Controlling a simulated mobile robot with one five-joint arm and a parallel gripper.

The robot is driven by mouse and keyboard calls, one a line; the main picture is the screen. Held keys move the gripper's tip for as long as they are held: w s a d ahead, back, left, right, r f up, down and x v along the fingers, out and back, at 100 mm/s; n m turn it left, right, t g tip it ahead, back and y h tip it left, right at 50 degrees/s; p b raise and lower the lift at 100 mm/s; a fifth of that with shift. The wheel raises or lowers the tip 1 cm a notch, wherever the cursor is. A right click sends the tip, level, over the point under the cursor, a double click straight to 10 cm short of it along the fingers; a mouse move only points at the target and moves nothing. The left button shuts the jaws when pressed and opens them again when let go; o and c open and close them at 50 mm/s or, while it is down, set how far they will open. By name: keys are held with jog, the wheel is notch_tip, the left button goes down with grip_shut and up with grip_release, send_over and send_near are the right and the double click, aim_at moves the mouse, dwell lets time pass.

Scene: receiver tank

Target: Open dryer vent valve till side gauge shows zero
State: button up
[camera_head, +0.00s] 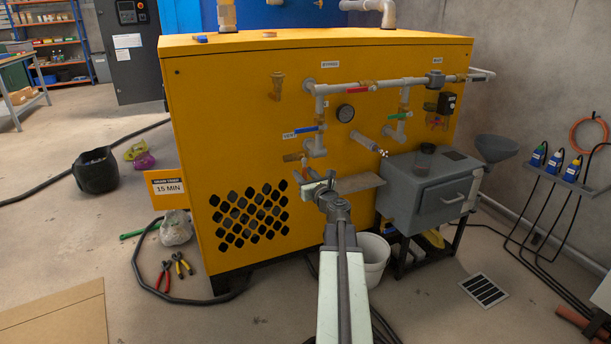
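The yellow dryer cabinet (300,165) carries grey piping on its front. A valve with a blue lever (308,129) sits on the left pipe, beside a small label (289,135) that seems to read VENT. The blue lever lies about level. A round dark-faced gauge (345,113) is just right of it; its needle is too small to read. My gripper (317,178) is below the blue lever and apart from it in the picture. Its two fingertips appear spread, with nothing seen between them.
A red lever (357,89) and a green lever (397,116) sit on nearby pipes. A pipe stub (367,141) juts out below the gauge. A grey box (428,190) stands at the right, and a white bucket (375,256) is on the floor by my arm.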

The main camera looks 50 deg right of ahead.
grip_shut()
dwell(1.3)
